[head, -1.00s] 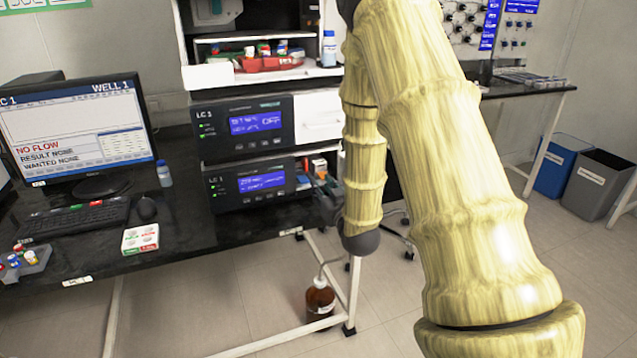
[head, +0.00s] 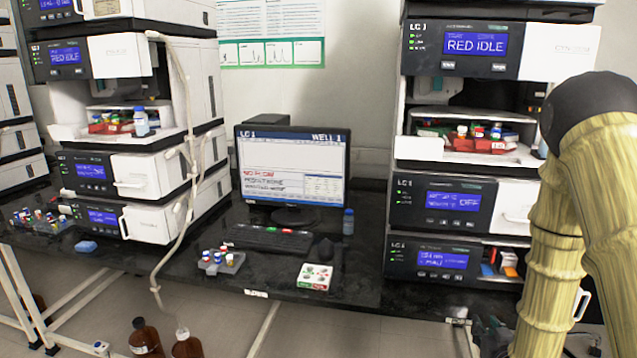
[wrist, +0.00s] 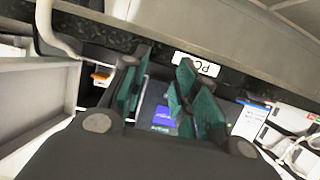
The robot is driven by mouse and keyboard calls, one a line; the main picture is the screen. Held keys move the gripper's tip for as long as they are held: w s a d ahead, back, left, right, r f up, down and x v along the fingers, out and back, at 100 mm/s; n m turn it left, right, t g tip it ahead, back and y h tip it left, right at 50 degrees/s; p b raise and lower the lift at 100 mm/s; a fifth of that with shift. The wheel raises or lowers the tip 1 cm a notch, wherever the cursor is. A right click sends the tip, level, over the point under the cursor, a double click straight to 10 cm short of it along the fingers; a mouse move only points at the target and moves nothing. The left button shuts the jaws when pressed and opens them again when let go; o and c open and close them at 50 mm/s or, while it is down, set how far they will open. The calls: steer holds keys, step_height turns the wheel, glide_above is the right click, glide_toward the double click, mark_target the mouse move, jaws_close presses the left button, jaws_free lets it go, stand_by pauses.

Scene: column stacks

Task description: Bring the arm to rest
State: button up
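My arm (head: 560,215), in a yellow wood-like cover, stands at the right of the head view, bent with its dark joint at the top. It covers part of the right LC 1 stack. My gripper does not show clearly in the head view. In the wrist view my gripper (wrist: 165,95) has its dark fingers with teal pads apart. Nothing is held between them; a blue display shows in the background through the gap.
The black bench (head: 345,275) carries a monitor (head: 292,165), a keyboard (head: 268,238), a vial rack (head: 221,262) and a white box (head: 315,277). The right stack (head: 445,205) stands close to my arm. Brown bottles (head: 146,338) stand below. A labelled edge (wrist: 196,64) crosses the wrist view.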

steer(key=s+a+f+g+y+p, duration=0.1)
steer(key=s+a+f+g+p, duration=0.1)
steer(key=s+a+f+g, duration=0.35)
steer(key=s+a+f+g+y+p, duration=0.1)
steer(key=s+a+f+g+p, duration=0.1)
steer(key=s+a+f, duration=0.6)
steer(key=s+a+f+g+p, duration=0.1)
steer(key=s+a+f+g, duration=0.1)
steer(key=s, duration=0.6)
steer(key=s+a+f+n+g+p, duration=0.1)
steer(key=s+a+f+g, duration=0.1)
steer(key=s, duration=0.6)
steer(key=s+a+f+g+y+p, duration=0.1)
steer(key=s+a+f+g, duration=0.1)
steer(key=s, duration=0.6)
steer(key=shift+a+f+n, duration=0.3)
steer(key=shift+a+f, duration=0.1)
steer(key=shift+f, duration=0.5)
steer(key=shift+s+g, duration=0.15)
steer(key=shift+g, duration=0.1)
